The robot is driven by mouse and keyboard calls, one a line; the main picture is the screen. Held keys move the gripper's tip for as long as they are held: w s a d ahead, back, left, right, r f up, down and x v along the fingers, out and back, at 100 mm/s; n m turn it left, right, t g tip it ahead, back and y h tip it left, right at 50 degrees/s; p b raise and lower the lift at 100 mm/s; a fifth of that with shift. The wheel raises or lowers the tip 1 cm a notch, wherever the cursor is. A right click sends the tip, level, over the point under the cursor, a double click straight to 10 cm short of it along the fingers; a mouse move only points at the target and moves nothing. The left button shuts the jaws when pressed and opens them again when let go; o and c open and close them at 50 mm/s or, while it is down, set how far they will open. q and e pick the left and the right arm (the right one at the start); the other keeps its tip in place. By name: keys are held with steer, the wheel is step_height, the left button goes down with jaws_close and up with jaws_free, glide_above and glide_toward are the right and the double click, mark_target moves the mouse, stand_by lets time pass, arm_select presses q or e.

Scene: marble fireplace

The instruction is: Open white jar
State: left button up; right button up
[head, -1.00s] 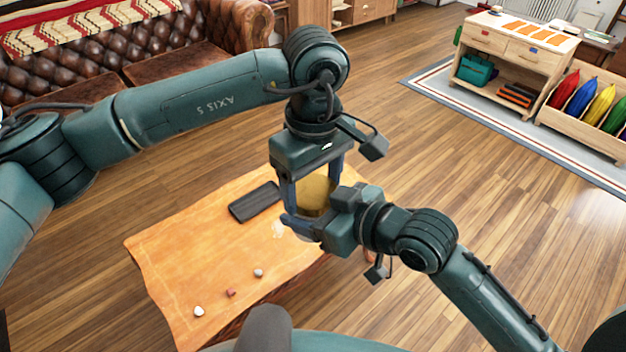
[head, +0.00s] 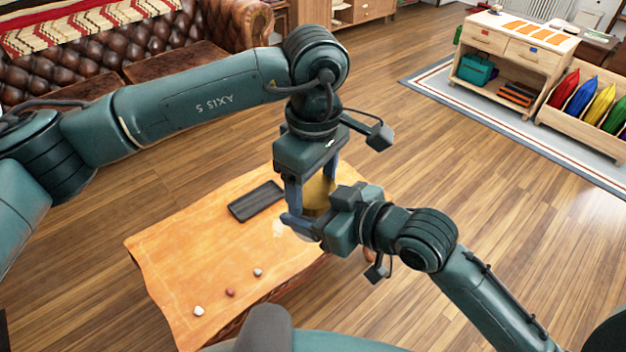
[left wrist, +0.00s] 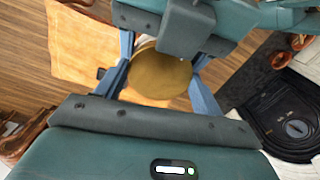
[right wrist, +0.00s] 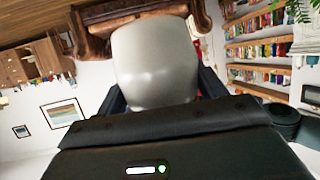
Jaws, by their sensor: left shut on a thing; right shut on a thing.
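The white jar has a gold lid (head: 319,194) and a smooth white body (right wrist: 155,62). In the head view the body is mostly hidden behind my right gripper. My left gripper (head: 312,188) comes from above and is shut on the gold lid. The left wrist view looks down on the round lid (left wrist: 158,76) between its two fingers. My right gripper (right wrist: 160,90) comes from the side and is shut on the white body. The jar is held above the low table. I cannot tell whether lid and body are still touching.
The orange-brown table (head: 190,255) below holds a dark tray (head: 256,201) and several small stones (head: 199,311). A brown leather sofa (head: 120,50) stands behind at left.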

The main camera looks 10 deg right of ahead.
arm_select(q)
steer(key=shift+r, duration=0.2)
steer(key=shift+r, duration=0.9)
